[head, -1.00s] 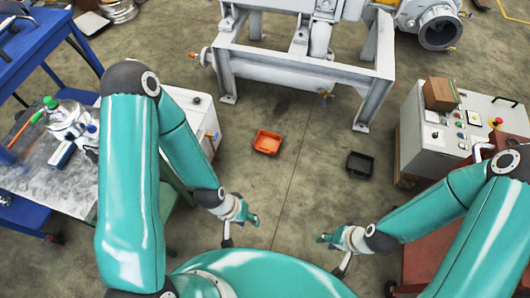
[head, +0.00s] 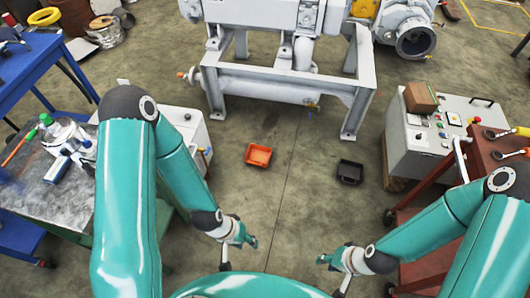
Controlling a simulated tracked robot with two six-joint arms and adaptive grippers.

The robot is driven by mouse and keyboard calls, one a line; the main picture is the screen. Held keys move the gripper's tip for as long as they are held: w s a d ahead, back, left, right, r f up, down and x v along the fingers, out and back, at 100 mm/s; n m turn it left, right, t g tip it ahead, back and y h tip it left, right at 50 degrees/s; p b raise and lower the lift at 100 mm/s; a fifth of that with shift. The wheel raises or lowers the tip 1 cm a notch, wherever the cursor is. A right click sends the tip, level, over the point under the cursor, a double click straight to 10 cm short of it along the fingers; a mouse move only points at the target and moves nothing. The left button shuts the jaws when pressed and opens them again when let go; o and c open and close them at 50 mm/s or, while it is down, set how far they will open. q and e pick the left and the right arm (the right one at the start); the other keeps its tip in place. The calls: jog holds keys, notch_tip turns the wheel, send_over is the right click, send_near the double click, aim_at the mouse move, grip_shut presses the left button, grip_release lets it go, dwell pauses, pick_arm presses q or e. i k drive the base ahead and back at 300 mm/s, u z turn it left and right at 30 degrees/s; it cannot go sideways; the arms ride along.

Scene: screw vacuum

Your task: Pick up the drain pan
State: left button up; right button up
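Two small open trays lie on the concrete floor in the head view: an orange one (head: 258,155) and a black one (head: 349,172) to its right. I cannot tell for certain which is the drain pan. My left gripper (head: 247,240) hangs below the orange tray in the picture, apart from it. My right gripper (head: 323,259) is below the black tray in the picture, apart from it. Both grippers hold nothing that I can see. They are too small in view to tell how far the fingers are spread.
A grey pump frame (head: 283,98) stands beyond the trays. A control cabinet (head: 423,138) with a cardboard box (head: 419,98) is on the right, near a red-brown cart (head: 491,160). A cluttered workbench (head: 40,190) is on the left. The floor around the trays is clear.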

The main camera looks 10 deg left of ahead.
aim_at(256, 155)
jog(key=i, duration=1.3)
jog(key=u, duration=0.85)
jog(key=i, duration=0.5)
jog(key=u, duration=0.25)
jog(key=k, duration=0.9)
jog(key=u, duration=0.2)
jog(key=i, duration=0.9)
jog(key=z, duration=0.05)
